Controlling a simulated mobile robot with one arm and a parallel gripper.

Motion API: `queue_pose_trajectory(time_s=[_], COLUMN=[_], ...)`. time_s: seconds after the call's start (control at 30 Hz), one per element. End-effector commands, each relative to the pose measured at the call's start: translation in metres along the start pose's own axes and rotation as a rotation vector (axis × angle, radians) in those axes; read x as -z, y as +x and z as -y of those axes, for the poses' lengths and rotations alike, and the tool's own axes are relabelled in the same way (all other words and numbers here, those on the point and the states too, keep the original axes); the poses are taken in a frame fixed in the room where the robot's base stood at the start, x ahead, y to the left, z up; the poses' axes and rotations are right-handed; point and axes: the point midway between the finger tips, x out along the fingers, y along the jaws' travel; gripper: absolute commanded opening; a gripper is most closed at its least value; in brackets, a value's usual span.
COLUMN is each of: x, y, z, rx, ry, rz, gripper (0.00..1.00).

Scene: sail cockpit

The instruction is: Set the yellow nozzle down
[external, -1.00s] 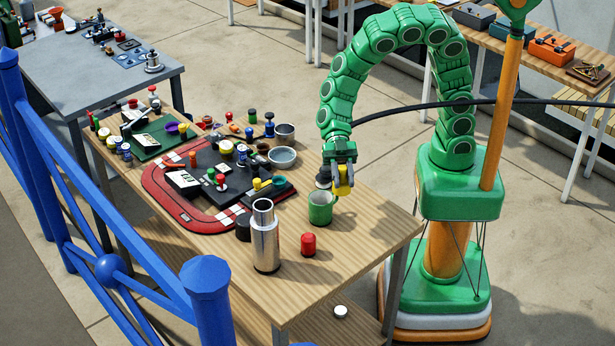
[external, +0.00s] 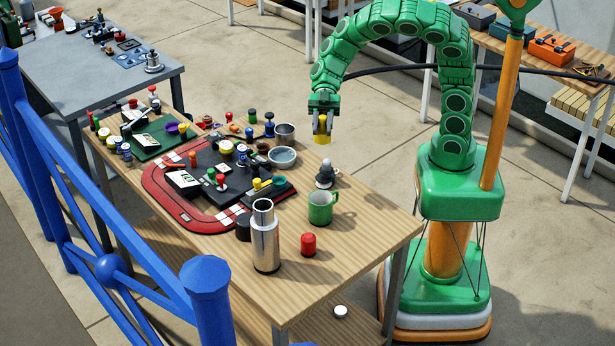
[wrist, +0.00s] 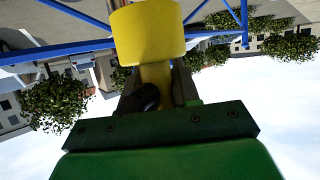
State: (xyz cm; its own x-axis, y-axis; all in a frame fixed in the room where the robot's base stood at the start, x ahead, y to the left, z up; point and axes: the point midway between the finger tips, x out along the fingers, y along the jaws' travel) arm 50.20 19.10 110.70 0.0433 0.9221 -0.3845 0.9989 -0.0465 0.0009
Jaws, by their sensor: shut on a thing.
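The yellow nozzle (external: 322,139) is held in my gripper (external: 322,120), above the far right edge of the wooden table (external: 365,235). In the wrist view the nozzle (wrist: 148,35) has a wide yellow cylinder at its end and a narrower stem between the jaws. My gripper (wrist: 155,90) is shut on that stem. The nozzle hangs clear of the table, with its wide end down in the external view.
A grey and dark stacked piece (external: 326,175) stands behind a green mug (external: 320,208). A steel flask (external: 265,237) and a red cylinder (external: 308,244) stand nearer. A red and black board (external: 165,203) carries several small parts. The table's right front corner is clear.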

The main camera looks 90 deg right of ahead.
Motion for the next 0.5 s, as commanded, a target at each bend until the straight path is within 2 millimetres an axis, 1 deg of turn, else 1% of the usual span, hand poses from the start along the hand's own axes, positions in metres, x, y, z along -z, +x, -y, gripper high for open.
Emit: queue_pose_trajectory(time_s=[0.03,0.1,0.23,0.37,0.5], x=[-0.001,-0.002,-0.003,-0.004,-0.008], y=[-0.008,-0.015,-0.024,-0.026,-0.021], z=[-0.001,-0.002,-0.003,-0.005,-0.015], rx=[-0.01,-0.017,-0.027,-0.03,-0.027], ry=[0.003,0.006,0.011,0.012,0.013], rz=[0.0,-0.002,-0.002,-0.002,-0.003], gripper=[0.01,0.01,0.01,0.01,0.01])
